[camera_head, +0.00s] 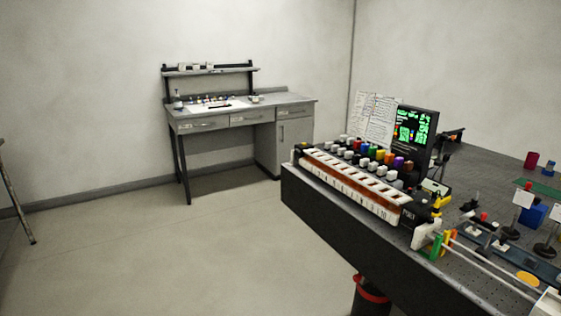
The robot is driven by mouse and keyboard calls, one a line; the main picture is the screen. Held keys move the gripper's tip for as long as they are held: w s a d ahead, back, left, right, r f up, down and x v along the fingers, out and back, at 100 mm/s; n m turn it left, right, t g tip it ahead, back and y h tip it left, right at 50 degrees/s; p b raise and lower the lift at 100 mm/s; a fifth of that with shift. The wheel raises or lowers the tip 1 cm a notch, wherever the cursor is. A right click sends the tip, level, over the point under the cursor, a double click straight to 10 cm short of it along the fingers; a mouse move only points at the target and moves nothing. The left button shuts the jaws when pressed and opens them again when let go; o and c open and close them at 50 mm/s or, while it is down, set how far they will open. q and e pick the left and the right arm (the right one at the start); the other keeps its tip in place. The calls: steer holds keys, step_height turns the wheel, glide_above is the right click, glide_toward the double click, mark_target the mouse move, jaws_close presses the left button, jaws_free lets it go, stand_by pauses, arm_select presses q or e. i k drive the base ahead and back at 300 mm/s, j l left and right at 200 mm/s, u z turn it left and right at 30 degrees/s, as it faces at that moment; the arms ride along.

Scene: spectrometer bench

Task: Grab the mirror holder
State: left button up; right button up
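I cannot tell for sure which item is the mirror holder. Several small optical mounts stand on the optical bench (484,165) at the right. One upright holder (522,199) carries a white plate on a post with a dark round base. A similar one stands at the right edge with a white plate (555,213), partly cut off by the frame. Smaller dark mounts (480,222) sit in front of them. Neither of my grippers is in view.
A grey desk (240,115) stands at the back wall.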

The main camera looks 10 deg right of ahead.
mark_target(356, 159)
steer(key=i+z, duration=0.2)
steer(key=i, duration=0.25)
steer(key=i+j+z, duration=0.25)
steer(key=i, duration=0.2)
steer(key=i+j+z, duration=0.2)
steer(key=i, duration=0.25)
steer(key=i+j+z, duration=0.25)
steer(key=i, duration=0.2)
